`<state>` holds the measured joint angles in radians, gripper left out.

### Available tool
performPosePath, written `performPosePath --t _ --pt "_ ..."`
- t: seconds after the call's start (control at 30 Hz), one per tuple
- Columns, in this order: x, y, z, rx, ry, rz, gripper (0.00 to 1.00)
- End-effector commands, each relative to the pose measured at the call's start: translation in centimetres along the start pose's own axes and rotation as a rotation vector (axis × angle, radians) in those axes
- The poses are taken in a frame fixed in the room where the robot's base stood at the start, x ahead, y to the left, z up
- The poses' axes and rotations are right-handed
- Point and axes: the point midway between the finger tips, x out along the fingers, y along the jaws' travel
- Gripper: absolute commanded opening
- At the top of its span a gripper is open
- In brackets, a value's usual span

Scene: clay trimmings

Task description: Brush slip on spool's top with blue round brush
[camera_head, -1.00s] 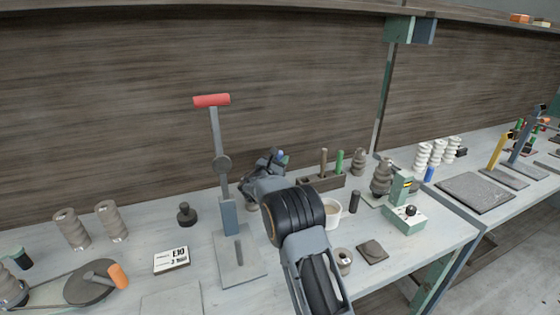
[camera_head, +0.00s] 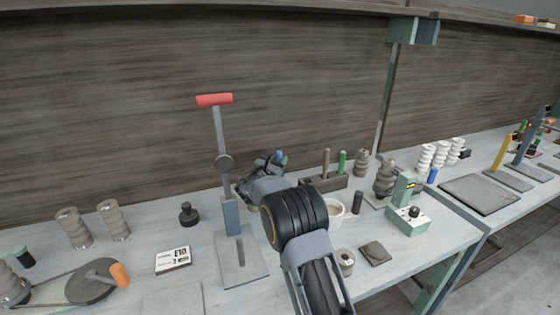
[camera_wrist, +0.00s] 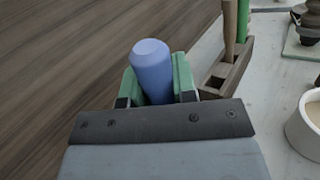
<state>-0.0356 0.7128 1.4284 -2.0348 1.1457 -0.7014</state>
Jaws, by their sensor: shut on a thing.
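My gripper (camera_head: 270,161) is shut on the blue round brush, whose blue handle (camera_wrist: 152,68) stands up between the green jaws in the wrist view. The brush's bristle end is hidden by the gripper. In the head view only a small blue bit (camera_head: 283,158) of the brush shows. The gripper is left of the brush rack and behind a white cup (camera_head: 338,211) of pale slip, which also shows in the wrist view (camera_wrist: 304,128). Grey ribbed spools stand behind the cup (camera_head: 361,163), to its right (camera_head: 384,179) and at far left (camera_head: 74,229); I cannot tell which one is meant.
The rack (camera_head: 340,181) holds a brown-handled and a green-handled tool. A tall lever press (camera_head: 227,190) with a red grip stands left of my arm. A green device (camera_head: 408,214) stands at right.

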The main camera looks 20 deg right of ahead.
Motion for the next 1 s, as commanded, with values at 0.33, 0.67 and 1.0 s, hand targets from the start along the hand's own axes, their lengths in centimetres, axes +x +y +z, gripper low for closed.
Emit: performPosePath --t 0.33,0.67,1.0 --pt "0.02 0.0 0.01 0.0 0.0 0.0 0.02" --pt "0.01 -0.03 -0.18 0.0 0.0 0.0 0.02" --pt "-0.04 -0.1 -0.59 0.0 0.0 0.0 0.02"
